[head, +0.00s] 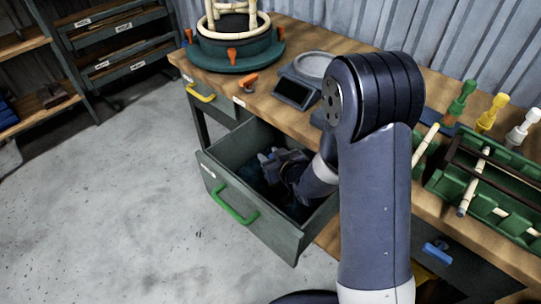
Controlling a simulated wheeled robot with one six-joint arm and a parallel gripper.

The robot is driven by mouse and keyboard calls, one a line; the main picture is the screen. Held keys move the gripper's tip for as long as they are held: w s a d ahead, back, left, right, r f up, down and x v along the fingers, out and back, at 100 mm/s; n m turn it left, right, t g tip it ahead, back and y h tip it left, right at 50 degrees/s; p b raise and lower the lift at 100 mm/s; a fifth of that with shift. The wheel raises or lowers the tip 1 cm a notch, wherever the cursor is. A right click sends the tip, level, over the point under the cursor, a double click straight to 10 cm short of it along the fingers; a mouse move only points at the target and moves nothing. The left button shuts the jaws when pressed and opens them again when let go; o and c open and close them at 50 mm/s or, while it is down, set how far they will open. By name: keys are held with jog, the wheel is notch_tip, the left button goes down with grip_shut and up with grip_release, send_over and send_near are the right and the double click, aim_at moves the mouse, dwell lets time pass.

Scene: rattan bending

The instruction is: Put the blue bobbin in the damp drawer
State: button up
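A grey drawer with a green handle (238,208) is pulled out under the workbench; its small label is too small to read, so I cannot tell whether it is the damp drawer. My gripper (267,164) is down inside this drawer, below the level of the bench top. Its fingers are small and dark, and I cannot tell whether they are open or shut or hold anything. I cannot make out a blue bobbin; the dark drawer bottom is partly hidden by my arm and gripper.
The bench holds a green round stand (235,55) with a rattan frame, a scale (295,90), a green rack (490,190) and green, yellow and white bottles (487,115). A yellow-handled drawer (203,94) and a blue-handled drawer (437,252) flank the open one. Floor at left is clear.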

jog(key=shift+o, duration=1.2)
jog(key=shift+r, duration=0.1)
jog(key=shift+r+p, duration=0.2)
jog(key=shift+p, duration=0.2)
jog(key=v, duration=0.7)
jog(key=shift+s+d, duration=0.2)
